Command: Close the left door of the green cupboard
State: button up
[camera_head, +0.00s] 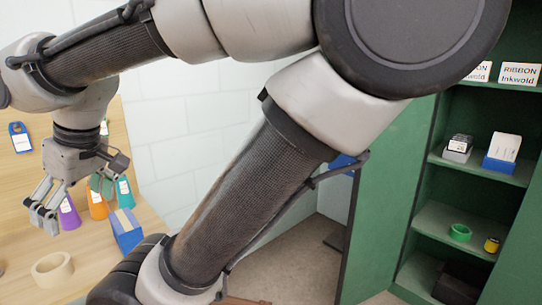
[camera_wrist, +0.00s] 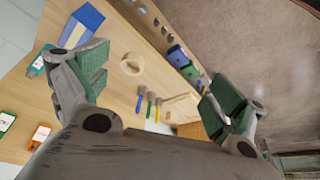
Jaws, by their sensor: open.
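The green cupboard (camera_head: 463,190) stands at the right in the head view, with its shelves exposed. Its left door (camera_head: 388,185) stands open, swung out toward the left of the shelves. Part of the door's upper area is hidden behind my arm. My gripper (camera_head: 45,215) is at the far left of the head view, over the wooden bench and well away from the door. In the wrist view my gripper (camera_wrist: 160,85) has its fingers wide apart with nothing between them.
Cupboard shelves hold a green ring (camera_head: 460,232), a blue card box (camera_head: 501,153) and ribbon labels. Open floor (camera_head: 285,262) lies between bench and cupboard.

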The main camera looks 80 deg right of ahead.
aim_at(384, 191)
jog(key=z, duration=4.35)
jog(key=j+u, duration=0.25)
jog(key=j, duration=0.3)
jog(key=i+j+u, duration=0.1)
jog(key=j+u, duration=0.2)
jog(key=j, duration=0.2)
jog(key=i+j+u, duration=0.1)
jog(key=j+u, duration=0.15)
jog(key=j, duration=0.3)
